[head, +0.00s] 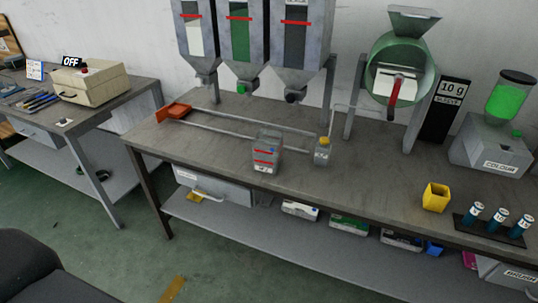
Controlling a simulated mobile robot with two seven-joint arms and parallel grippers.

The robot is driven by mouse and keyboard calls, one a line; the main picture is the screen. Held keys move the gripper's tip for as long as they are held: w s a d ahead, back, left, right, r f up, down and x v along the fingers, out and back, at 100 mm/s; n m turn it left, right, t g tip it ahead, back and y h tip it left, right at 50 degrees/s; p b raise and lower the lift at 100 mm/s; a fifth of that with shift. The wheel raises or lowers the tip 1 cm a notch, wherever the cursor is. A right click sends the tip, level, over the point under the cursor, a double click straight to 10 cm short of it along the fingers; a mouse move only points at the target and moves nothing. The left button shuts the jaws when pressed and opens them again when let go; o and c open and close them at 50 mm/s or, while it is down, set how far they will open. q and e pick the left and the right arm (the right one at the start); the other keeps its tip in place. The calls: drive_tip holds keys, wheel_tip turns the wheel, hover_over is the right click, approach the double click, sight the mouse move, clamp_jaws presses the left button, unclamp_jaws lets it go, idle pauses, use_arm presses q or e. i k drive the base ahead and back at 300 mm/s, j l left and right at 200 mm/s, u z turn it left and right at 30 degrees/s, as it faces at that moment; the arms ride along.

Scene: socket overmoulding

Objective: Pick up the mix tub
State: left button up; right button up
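A clear grey tub with red level lines (267,151), which looks like the mix tub, stands upright on the long workbench (225,155). It is near the front edge, at the middle of the picture, in front of the hoppers. What is inside it is too small to tell. Neither of my grippers shows in the head view.
Hoppers (240,32) hang behind the tub. A drum (400,75), yellow cup (436,197) and blue vials (500,218) stand right. Bench between bottle and cup is clear.

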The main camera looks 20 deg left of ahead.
sight(267, 146)
drive_tip(key=i+j+z, duration=0.45)
drive_tip(key=j+z, duration=0.25)
drive_tip(key=j, duration=0.2)
drive_tip(key=i+j+z, duration=0.2)
drive_tip(key=j, duration=0.15)
drive_tip(key=i+j+z, duration=0.1)
drive_tip(key=j+z, duration=0.15)
drive_tip(key=j, duration=0.15)
